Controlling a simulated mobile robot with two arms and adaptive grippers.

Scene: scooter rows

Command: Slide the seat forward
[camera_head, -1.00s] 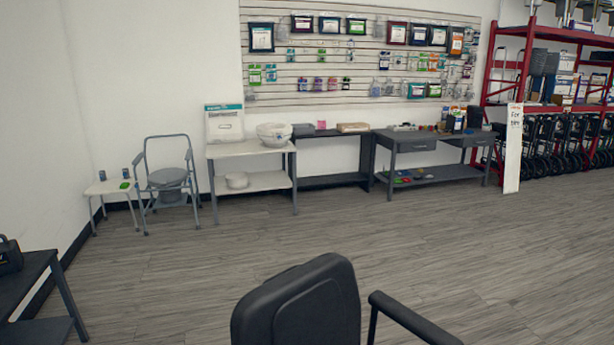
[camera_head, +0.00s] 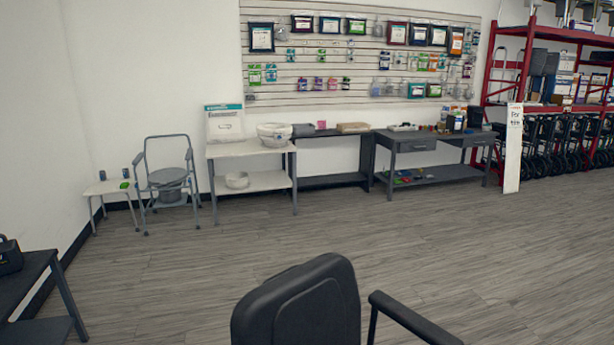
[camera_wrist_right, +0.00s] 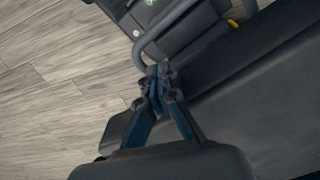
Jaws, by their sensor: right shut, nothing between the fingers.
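The black seat's backrest (camera_head: 300,305) rises at the bottom middle of the head view, with a black armrest (camera_head: 415,318) to its right. In the right wrist view a broad dark padded surface, likely the seat (camera_wrist_right: 255,95), fills the right side. My right gripper (camera_wrist_right: 160,75) has blue-black fingers that are shut and empty. Its tips are close to a curved grey bar (camera_wrist_right: 147,45) beside dark scooter parts; I cannot tell whether they touch it. My left gripper is not in view.
A dark table (camera_head: 35,270) stands at the lower left. Along the back wall are a commode chair (camera_head: 168,180), a white shelf table (camera_head: 250,150) and a grey desk (camera_head: 430,145). A red rack (camera_head: 490,90) is at the right. The wood floor between is clear.

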